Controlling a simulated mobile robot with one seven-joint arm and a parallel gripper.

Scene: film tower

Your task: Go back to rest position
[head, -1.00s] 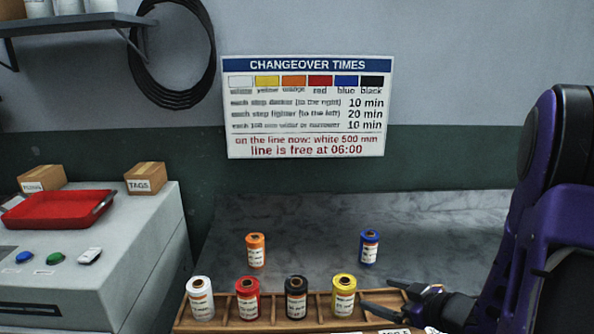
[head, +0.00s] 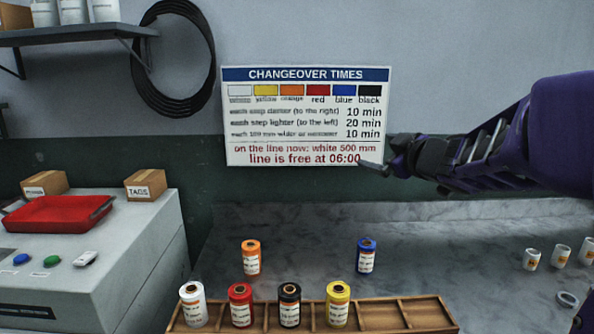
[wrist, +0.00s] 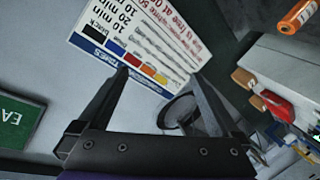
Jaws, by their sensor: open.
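My gripper (head: 376,164) is raised at the right in the head view, in front of the lower right corner of the changeover times sign (head: 306,116). In the wrist view its two fingers (wrist: 160,80) are spread apart with nothing between them but the sign and wall behind. White (head: 193,305), red (head: 240,304), black (head: 289,305) and yellow (head: 338,304) spools stand in a row in the wooden rack (head: 430,313). An orange spool (head: 251,257) and a blue spool (head: 366,255) stand on the marble counter behind it.
At the left a grey machine (head: 120,260) carries a red tray (head: 58,213), small boxes (head: 145,185) and buttons. A shelf (head: 75,33) and black coil (head: 176,100) are on the wall. The marble counter (head: 450,260) is otherwise clear.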

